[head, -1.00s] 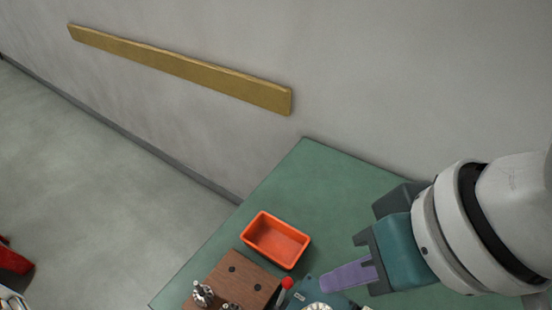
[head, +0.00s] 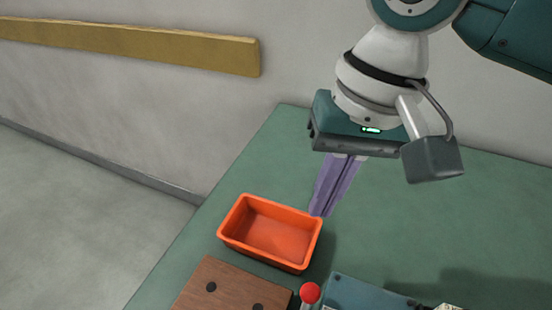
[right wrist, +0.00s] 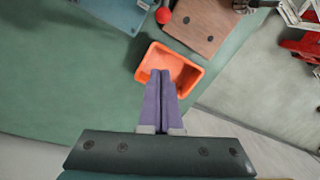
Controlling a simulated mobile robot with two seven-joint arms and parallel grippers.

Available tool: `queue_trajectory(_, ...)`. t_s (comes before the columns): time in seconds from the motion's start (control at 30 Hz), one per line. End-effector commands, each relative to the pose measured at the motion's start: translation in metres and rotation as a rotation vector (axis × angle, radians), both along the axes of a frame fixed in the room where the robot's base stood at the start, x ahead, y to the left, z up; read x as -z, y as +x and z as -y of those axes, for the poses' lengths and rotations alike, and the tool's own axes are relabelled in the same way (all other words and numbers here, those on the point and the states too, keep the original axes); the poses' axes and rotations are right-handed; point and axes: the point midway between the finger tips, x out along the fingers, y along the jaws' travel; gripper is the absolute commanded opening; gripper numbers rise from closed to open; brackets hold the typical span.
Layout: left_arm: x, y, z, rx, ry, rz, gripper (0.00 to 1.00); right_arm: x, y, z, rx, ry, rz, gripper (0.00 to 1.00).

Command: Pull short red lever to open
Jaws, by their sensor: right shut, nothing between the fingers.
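The short red lever shows its round red knob (head: 310,292) at the bottom of the head view, beside the blue-grey machine housing (head: 362,293). The knob also shows near the top of the right wrist view (right wrist: 163,15). My right gripper (head: 318,214) points down with its purple fingers together and empty. It is above the table, near the right rim of the orange tray and apart from the knob. In the right wrist view its fingertips (right wrist: 160,72) overlap the tray. The lower part of the lever is mostly cut off in the head view. My left gripper is not in view.
The empty orange tray (head: 272,238) stands on the green table (head: 420,220). A wooden block with holes (head: 222,283) lies in front of it. A wall with a yellow rail (head: 150,43) stands behind.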

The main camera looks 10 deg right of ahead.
Motion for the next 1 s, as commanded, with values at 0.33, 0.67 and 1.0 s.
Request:
queue_trajectory(0.33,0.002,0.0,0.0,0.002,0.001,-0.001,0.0,0.008,0.0,-0.002,-0.001,0.0,-0.002,0.0)
queue_trajectory(0.67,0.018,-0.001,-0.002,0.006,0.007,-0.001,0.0,0.07,0.001,-0.012,0.0,-0.001,-0.002,0.0)
queue_trajectory(1.0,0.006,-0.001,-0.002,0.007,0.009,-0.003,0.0,0.087,-0.02,-0.019,-0.005,0.0,-0.001,0.0)
